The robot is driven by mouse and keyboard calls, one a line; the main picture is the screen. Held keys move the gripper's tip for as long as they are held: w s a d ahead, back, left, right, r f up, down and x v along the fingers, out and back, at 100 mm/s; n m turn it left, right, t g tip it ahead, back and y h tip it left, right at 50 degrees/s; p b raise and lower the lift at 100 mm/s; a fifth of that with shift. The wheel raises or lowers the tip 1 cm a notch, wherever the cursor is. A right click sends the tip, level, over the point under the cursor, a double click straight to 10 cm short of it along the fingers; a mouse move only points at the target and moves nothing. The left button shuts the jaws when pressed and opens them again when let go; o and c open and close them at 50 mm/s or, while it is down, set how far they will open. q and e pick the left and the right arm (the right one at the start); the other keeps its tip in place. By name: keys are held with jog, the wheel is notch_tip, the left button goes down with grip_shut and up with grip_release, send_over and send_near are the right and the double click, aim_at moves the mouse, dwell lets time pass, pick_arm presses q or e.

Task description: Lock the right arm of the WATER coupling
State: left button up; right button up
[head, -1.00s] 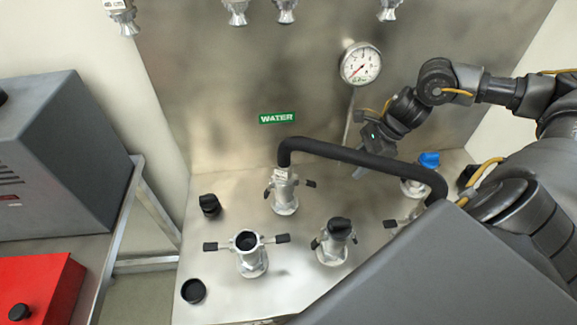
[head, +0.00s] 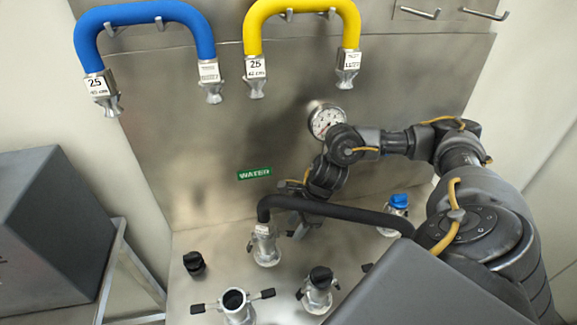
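The green WATER sign (head: 254,174) is on the metal back panel. Below it stands a silver coupling (head: 265,248) with one end of the black hose (head: 335,211) seated on top. A dark tip of its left arm shows close against its left side. Its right arm is hidden or merges with my gripper. My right gripper (head: 298,226) reaches down from behind the hose, just right of this coupling. The hose partly covers it, and I cannot tell whether its fingers are open or touch the arm. My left gripper is not in view.
An open coupling (head: 236,304) with spread arms and a black-capped coupling (head: 318,288) stand in front. A blue-capped one (head: 395,214) is at right. A loose black cap (head: 194,263) lies left. A gauge (head: 326,120) and blue (head: 145,14) and yellow (head: 301,6) hoses are on the panel.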

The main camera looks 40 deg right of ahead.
aim_at(285, 234)
jog(key=shift+w+a+r, duration=0.15)
jog(key=shift+w+a, duration=0.2)
jog(key=shift+a, duration=0.3)
jog(key=shift+w+a+f+p, duration=0.1)
jog(key=shift+a+f+p, duration=0.1)
jog(key=shift+p, duration=0.2)
jog(key=shift+f, duration=0.55)
